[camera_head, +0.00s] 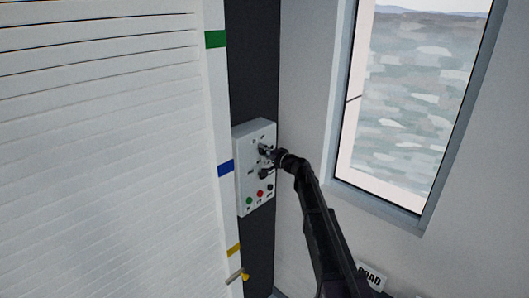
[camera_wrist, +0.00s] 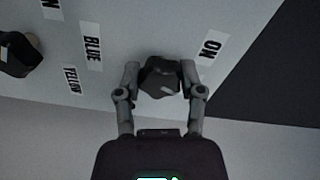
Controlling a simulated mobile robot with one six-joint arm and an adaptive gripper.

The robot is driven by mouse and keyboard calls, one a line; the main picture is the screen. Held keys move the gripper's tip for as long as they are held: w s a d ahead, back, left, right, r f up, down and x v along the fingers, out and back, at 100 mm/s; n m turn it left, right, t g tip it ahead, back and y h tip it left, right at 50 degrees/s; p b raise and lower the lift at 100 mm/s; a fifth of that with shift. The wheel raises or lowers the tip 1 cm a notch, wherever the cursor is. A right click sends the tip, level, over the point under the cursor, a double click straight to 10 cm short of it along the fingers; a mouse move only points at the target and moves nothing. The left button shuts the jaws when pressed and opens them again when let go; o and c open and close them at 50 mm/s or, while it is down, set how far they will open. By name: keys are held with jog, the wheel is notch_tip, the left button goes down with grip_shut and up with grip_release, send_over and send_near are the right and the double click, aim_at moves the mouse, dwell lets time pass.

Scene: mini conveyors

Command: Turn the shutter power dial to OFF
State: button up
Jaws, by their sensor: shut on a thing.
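The control panel (camera_head: 243,185) is a pale box on a dark strip of wall. The shutter power dial (camera_wrist: 160,72) is a dark knob with a small light mark, beside an ON label (camera_wrist: 212,47) in the wrist view. My gripper (camera_wrist: 160,76) is shut on this dial, one finger on each side of it. In the head view my gripper (camera_head: 267,153) reaches the upper part of the panel from the right and covers most of the dial. No OFF label is readable.
A second dark dial (camera_wrist: 18,55) sits beside BLUE (camera_wrist: 92,46) and YELLOW (camera_wrist: 72,80) labels. A green button (camera_head: 249,200) and a red button (camera_head: 260,194) are low on the panel. A white slatted shutter (camera_head: 110,150) stands left; a window (camera_head: 410,100) is right.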

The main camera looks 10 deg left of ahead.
jog(key=shift+a+m, duration=0.1)
jog(key=shift+m, duration=0.9)
jog(key=o, duration=1.2)
jog(key=shift+c, duration=0.2)
jog(key=v, duration=1.2)
